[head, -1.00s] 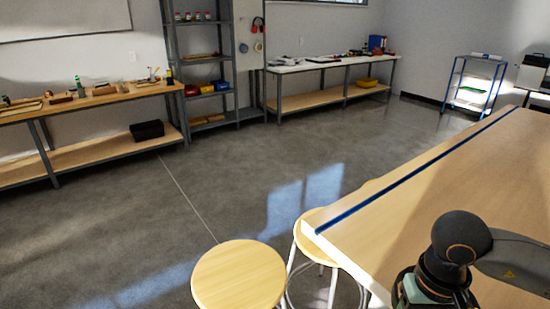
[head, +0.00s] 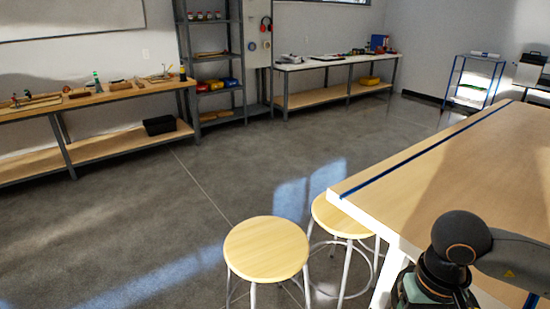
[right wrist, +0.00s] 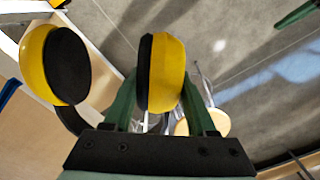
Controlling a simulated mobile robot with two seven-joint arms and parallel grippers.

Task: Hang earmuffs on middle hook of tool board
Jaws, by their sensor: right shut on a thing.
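Yellow earmuffs with black cushions (right wrist: 175,72) are in my right gripper (right wrist: 162,100) in the right wrist view. One cup is between the two green fingers, and the other cup (right wrist: 38,55) is to the left, outside them. The gripper is shut on the earmuffs; in the head view only part of my right arm shows, at bottom right. The pale tool board (head: 257,32) stands far off on the back wall, right of the grey shelf.
A large wooden table (head: 450,160) is close on the right. Two round stools (head: 266,248) (head: 343,217) stand at its left. Workbenches (head: 95,96) (head: 335,62) line the back. Open grey floor (head: 150,225) lies between me and the board.

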